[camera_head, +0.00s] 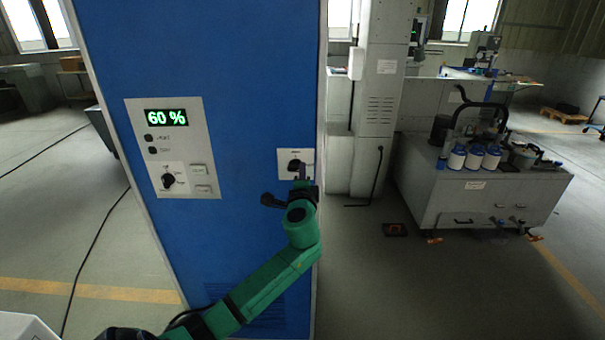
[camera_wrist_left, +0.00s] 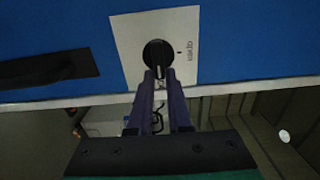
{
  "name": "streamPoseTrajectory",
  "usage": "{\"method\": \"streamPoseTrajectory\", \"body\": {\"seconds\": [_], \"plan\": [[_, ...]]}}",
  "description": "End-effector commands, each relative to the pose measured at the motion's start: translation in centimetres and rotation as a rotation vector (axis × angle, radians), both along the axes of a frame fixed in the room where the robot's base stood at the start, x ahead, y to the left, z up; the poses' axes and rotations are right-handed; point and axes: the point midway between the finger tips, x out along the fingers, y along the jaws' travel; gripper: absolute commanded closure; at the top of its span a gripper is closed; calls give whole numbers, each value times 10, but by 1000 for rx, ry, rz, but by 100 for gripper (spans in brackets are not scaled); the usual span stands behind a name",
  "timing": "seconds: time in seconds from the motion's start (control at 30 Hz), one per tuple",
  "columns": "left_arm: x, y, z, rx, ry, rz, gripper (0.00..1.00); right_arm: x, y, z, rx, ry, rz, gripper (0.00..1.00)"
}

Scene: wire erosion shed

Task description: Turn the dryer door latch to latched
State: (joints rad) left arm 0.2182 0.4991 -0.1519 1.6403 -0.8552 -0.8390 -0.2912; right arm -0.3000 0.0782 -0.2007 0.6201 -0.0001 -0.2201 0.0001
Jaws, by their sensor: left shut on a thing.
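The dryer (camera_head: 230,60) is a tall blue cabinet in the middle of the head view. Its door latch (camera_head: 294,165) is a black round knob on a white plate (camera_head: 283,155) near the cabinet's right edge. In the left wrist view the latch (camera_wrist_left: 158,56) sits on its plate (camera_wrist_left: 187,28), with small lettering and a dot beside it. My left gripper (camera_head: 303,174) is at the latch, its fingers (camera_wrist_left: 160,82) shut on the knob's grip. The fingertips hide part of the knob. My right gripper is not in view.
A grey control panel (camera_head: 172,150) on the dryer shows 60 % above a black dial. A black handle (camera_head: 270,200) sticks out just below the latch, close to my left wrist; it also shows in the wrist view (camera_wrist_left: 45,68). A grey machine (camera_head: 475,195) with bottles stands to the right.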

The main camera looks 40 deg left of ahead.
Motion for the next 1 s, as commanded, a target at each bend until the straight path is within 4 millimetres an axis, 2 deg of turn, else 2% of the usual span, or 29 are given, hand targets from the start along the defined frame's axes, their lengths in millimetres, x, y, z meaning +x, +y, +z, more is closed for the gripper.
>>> {"method": "streamPoseTrajectory", "body": {"seconds": [0.03, 0.07, 0.1, 0.13, 0.43, 0.57, 0.67, 1.0], "plan": [[0, 0, -1, 0, 4, 0, 100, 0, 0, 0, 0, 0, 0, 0], [0, 0, -1, 0, 4, 0, 76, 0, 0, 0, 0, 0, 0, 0], [0, 0, -1, 0, 3, 0, 60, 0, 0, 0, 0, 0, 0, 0], [0, 0, -1, 0, 2, 0, 53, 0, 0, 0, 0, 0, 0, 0], [0, -1, -1, -1, 1, 0, 53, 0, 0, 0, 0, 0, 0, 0], [-7, -6, -2, -2, 0, -1, 53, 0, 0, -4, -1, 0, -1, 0], [-20, -17, -4, -3, -1, -3, 53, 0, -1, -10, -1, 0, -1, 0], [-97, -73, -6, -6, 1, -2, 53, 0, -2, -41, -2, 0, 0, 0]]}}
